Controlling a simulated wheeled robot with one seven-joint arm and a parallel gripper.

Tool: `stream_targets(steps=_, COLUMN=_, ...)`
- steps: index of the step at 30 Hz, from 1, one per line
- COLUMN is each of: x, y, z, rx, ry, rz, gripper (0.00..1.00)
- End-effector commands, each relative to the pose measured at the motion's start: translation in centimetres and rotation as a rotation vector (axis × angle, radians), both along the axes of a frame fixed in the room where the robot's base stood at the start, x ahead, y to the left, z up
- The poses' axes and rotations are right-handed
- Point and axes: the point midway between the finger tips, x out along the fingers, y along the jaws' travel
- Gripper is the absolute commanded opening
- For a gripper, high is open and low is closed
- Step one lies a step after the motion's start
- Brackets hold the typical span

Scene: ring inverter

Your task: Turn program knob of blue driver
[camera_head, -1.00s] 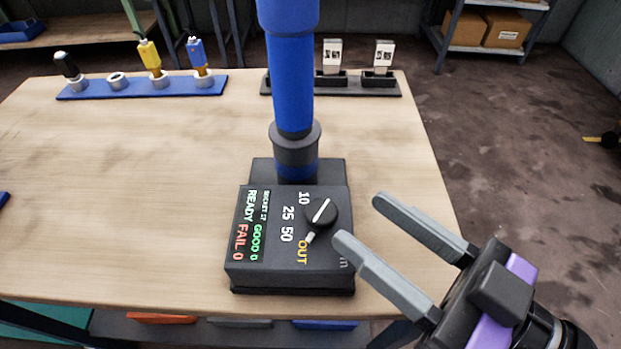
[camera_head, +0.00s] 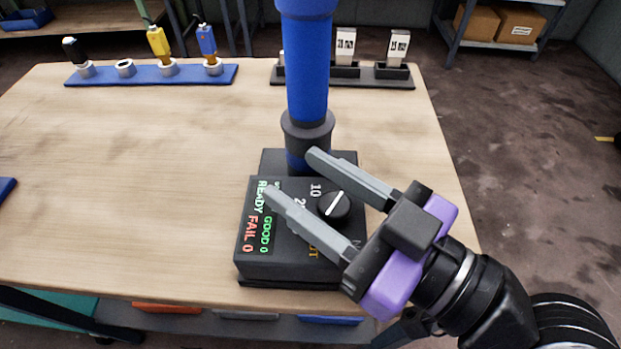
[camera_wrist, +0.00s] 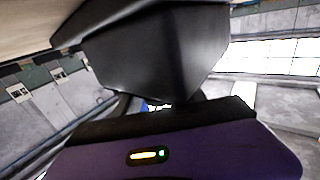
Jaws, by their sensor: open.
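The blue driver (camera_head: 307,75) stands upright in the dark control box (camera_head: 290,265) on the table. The box's top carries a READY, GOOD 0 and FAIL 0 display (camera_head: 258,218) and a round black program knob (camera_head: 334,205) with a white pointer line. The numbers beside the knob are partly hidden by a finger. My gripper (camera_head: 290,174) is open, its two grey fingers reaching in from the right over the box, on either side of the knob in the picture. I cannot tell whether they touch it. The wrist view shows mostly a dark body close up, and no knob.
A blue rack (camera_head: 105,77) with a black, a yellow and a blue tool stands at the back left. A dark rack (camera_head: 305,82) with white-labelled items stands behind the driver. A shelf (camera_head: 440,45) with boxes stands beyond.

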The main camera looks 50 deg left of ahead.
Motion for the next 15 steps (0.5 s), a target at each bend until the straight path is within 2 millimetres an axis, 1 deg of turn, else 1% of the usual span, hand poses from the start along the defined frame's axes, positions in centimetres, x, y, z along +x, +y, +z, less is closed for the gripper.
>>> stream_targets(steps=3, x=0.01, y=-0.02, z=0.01, rx=0.000, ry=0.000, rz=0.000, gripper=0.47)
stream_targets(steps=4, x=0.01, y=-0.02, z=0.01, rx=0.000, ry=0.000, rz=0.000, gripper=0.44)
stream_targets(steps=8, x=0.03, y=-0.03, z=0.01, rx=0.000, ry=0.000, rz=-0.001, gripper=0.18)
stream_targets(steps=9, x=0.03, y=-0.03, z=0.00, rx=0.000, ry=0.000, rz=-0.001, gripper=0.10)
stream_targets(steps=11, x=0.02, y=-0.05, z=0.01, rx=0.000, ry=0.000, rz=-0.001, gripper=0.00)
stream_targets(steps=15, x=0.02, y=-0.06, z=0.00, rx=0.000, ry=0.000, rz=-0.003, gripper=0.00)
